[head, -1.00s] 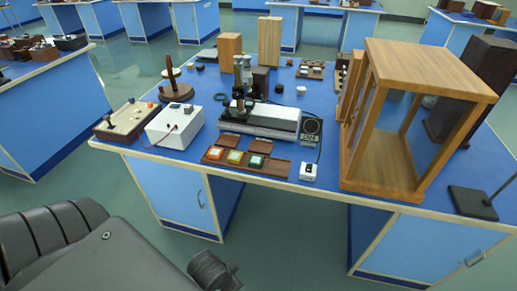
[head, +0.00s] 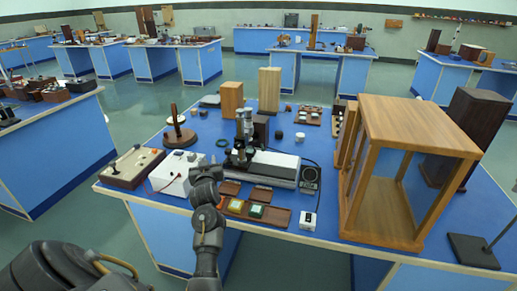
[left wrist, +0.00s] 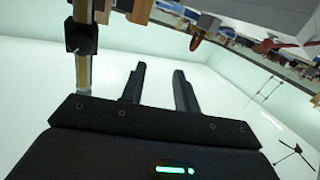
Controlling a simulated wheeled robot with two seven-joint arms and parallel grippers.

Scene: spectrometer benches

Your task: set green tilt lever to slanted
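A dark wooden strip (head: 233,190) lies near the front of the blue bench. It carries an orange, a yellow (head: 236,205) and a green square piece (head: 256,210), the green one rightmost. I take the green piece as the green tilt lever; its tilt is too small to tell. My left gripper (head: 207,172) is above the bench's front edge, left of the strip and in front of the white box, and its arm partly covers the strip's left end. In the left wrist view its two fingers (left wrist: 159,73) are apart with nothing between them. My right gripper is not in view.
The white box (head: 170,178) with a red lead and a cream panel box (head: 131,168) stand at the left. A microscope-like instrument (head: 243,135) stands behind the strip. A small white switch box (head: 308,220) and a large wooden glass-sided case (head: 415,130) stand to the right.

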